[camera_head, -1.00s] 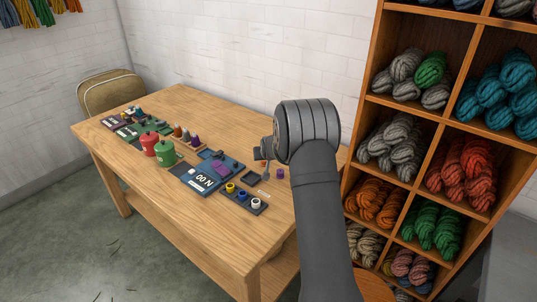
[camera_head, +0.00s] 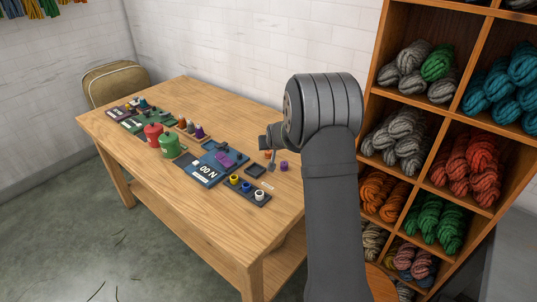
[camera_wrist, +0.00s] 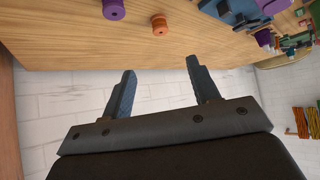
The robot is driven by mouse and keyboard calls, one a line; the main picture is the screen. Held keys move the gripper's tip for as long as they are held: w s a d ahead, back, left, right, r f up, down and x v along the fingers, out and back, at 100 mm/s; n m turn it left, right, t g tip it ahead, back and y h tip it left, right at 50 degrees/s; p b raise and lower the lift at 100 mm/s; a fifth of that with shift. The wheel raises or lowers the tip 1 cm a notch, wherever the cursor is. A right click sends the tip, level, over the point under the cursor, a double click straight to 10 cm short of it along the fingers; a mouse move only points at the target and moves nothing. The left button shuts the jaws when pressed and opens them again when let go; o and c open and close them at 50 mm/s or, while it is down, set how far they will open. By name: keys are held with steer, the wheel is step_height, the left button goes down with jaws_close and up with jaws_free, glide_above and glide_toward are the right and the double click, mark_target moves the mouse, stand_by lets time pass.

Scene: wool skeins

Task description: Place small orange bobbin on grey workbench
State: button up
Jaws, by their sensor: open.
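A small orange bobbin (camera_head: 267,154) stands on the wooden table near its right end, partly hidden by my gripper in the head view. In the wrist view the orange bobbin (camera_wrist: 160,25) stands upright on the wood, beyond my fingertips and apart from them. My gripper (camera_wrist: 160,68) is open and empty, with its two fingers spread. In the head view its fingers (camera_head: 269,144) show only in part beside the bobbin. The table (camera_head: 225,105) has a light brown wooden top; I see no clearly grey workbench.
A purple bobbin (camera_head: 284,167) stands close to the orange one. A small dark tray (camera_head: 255,171), a dark rack of spools (camera_head: 262,202), a blue box (camera_head: 203,175) and red and green pots (camera_head: 153,134) are nearby. A yarn shelf (camera_head: 376,73) stands at the right.

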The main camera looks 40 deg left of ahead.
steer(key=s+r, duration=0.1)
glide_toward(268, 152)
steer(key=x, duration=0.4)
steer(key=shift+s+a, duration=0.15)
steer(key=shift+w+x, duration=0.15)
steer(key=shift+x, duration=1.15)
steer(key=shift+w+x, duration=0.15)
steer(key=shift+x, duration=1.15)
steer(key=shift+r, duration=0.1)
steer(key=c, duration=1.1)
